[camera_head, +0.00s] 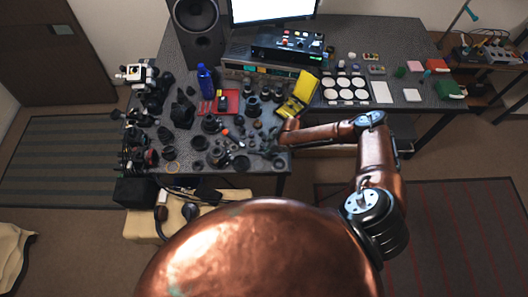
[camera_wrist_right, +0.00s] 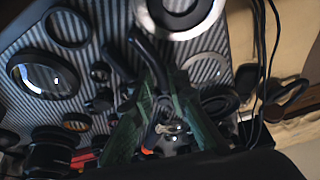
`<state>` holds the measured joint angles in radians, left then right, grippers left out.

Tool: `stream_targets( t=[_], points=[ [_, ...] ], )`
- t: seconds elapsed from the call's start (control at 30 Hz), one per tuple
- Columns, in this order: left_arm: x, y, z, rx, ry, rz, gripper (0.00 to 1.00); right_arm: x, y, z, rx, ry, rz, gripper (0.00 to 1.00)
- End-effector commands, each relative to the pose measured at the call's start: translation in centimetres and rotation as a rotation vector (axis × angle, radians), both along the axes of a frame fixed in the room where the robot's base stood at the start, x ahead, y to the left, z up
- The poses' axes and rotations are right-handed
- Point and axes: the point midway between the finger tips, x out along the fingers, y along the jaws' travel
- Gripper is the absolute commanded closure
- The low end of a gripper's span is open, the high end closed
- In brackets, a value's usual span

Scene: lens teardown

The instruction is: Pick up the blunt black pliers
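What look like the pliers' two dark curved handles (camera_wrist_right: 118,60) show in the right wrist view, just past my fingertips. Their jaws are hidden or too dark to make out. My right gripper (camera_wrist_right: 162,85) reaches in from the bottom of that view with two dark green fingers. The fingers lean towards each other, with a narrow gap at the tips and one dark handle running close to it. I cannot tell whether they touch it. In the head view, my right arm reaches the table's front right part, where the pliers are too small to single out. My left gripper is not in view.
Black lens parts and rings crowd the grey table (camera_head: 225,178). A blue bottle (camera_head: 205,82), a red tray (camera_head: 232,100) and a yellow case (camera_head: 305,87) stand behind. A large ring (camera_wrist_right: 180,15) lies close to the fingertips. Cables hang off the front edge.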

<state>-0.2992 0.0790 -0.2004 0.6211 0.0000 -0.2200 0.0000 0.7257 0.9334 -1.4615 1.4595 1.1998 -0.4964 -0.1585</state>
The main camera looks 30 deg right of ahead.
Motion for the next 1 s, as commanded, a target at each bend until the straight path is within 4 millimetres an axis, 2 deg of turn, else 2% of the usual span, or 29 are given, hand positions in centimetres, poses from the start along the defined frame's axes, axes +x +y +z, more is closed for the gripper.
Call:
stream_targets(
  t=[0.23, 0.47, 1.0],
  points=[
    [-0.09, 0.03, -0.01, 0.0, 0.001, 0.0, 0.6, 0.04, 0.04, -0.17, 0.0, 0.0, 0.0, 0.85],
    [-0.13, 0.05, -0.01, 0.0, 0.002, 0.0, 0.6, 0.03, 0.04, -0.16, 0.0, 0.0, 0.0, 1.0],
    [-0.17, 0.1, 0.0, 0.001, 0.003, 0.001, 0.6, 0.07, 0.03, 0.15, 0.001, -0.001, 0.0, 1.0]
  ],
)
